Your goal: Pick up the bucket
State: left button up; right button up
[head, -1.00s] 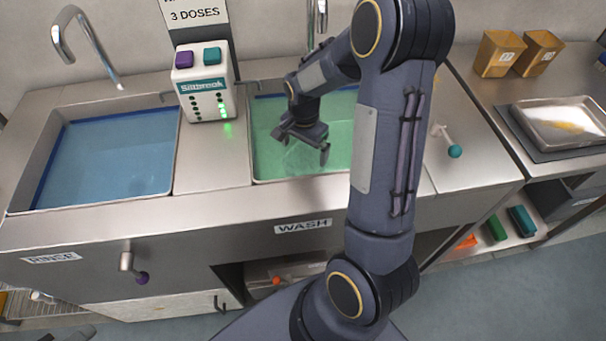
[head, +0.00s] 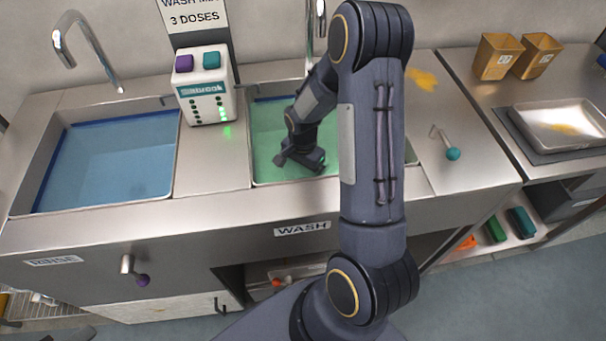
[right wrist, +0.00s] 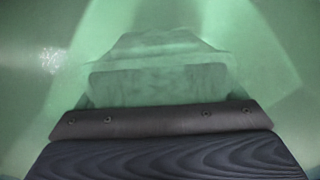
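My right arm reaches over the wash sink (head: 262,177), which holds green liquid. My right gripper (head: 302,168) is low at the liquid's surface, its fingertips hidden, so I cannot tell how far apart they are. In the right wrist view, a pale, blurred, box-like shape (right wrist: 155,80) shows through the green liquid just beyond the gripper body. I cannot tell whether it is the bucket. No bucket is clearly visible in the head view; my arm hides the sink's right part. My left gripper is not in view.
The rinse sink (head: 105,165) with blue liquid is at left. A dispenser (head: 205,90) stands between the sinks. Faucets rise behind. A teal-knobbed lever (head: 452,153) is right of my arm.

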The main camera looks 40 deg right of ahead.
jog(key=c, duration=0.6)
notch_tip(320, 180, up, 28)
jog(key=p, duration=1.3)
jog(key=shift+f+p, duration=0.25)
jog(key=shift+p, duration=0.05)
